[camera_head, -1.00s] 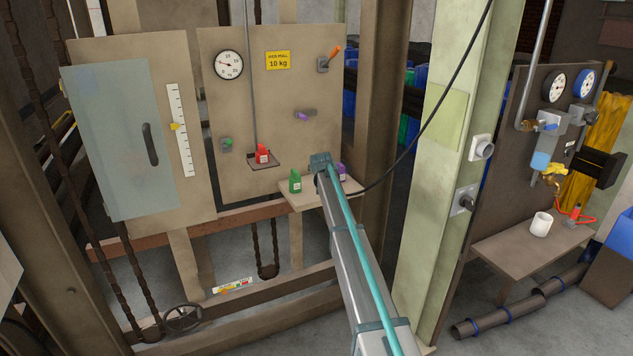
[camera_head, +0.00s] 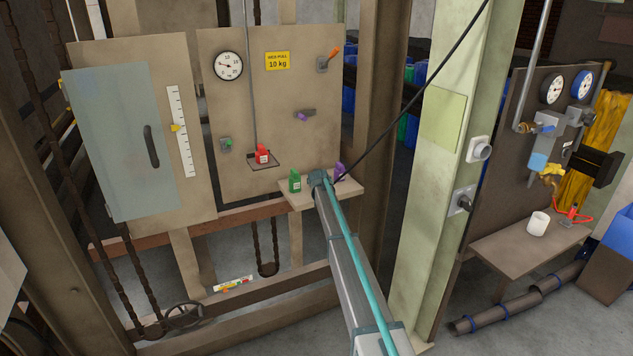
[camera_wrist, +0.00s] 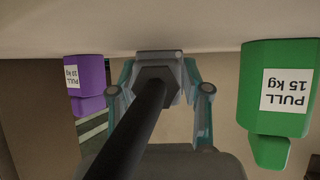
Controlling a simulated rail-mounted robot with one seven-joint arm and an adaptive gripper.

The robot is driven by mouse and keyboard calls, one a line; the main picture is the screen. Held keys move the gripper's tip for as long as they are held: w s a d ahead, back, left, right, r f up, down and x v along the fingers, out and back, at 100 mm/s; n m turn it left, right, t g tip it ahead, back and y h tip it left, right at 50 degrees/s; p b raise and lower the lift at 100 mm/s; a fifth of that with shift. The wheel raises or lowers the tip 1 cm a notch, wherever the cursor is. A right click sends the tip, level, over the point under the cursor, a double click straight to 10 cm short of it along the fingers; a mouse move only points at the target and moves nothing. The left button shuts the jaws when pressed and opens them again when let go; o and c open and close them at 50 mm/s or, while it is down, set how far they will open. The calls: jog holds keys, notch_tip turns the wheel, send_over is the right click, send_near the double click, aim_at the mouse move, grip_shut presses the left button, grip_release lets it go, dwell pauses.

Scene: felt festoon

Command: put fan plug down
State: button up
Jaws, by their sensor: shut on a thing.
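The fan plug (camera_wrist: 155,88), a dark hexagonal-ended piece with a thick black cable, is between the fingers of my gripper (camera_wrist: 158,62) in the wrist view. My gripper is shut on it. In the head view my gripper (camera_head: 318,178) is at the small beige shelf (camera_head: 300,202), between the green and purple weights. There the plug is hidden behind my arm, and the black cable (camera_head: 420,92) runs up to the right from it. The plug's end is close to the pale shelf surface (camera_wrist: 215,22) in the wrist view; I cannot tell whether it touches.
The green weight (camera_head: 295,181), marked 15 kg in the wrist view (camera_wrist: 278,90), and the purple weight (camera_head: 339,170) flank my gripper closely. A red weight (camera_head: 262,154) sits on a hanging tray. A pale green column (camera_head: 440,190) stands to the right.

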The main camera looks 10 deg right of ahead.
jog(key=shift+f, duration=0.2)
jog(key=o, duration=1.2)
jog(key=shift+r, duration=0.1)
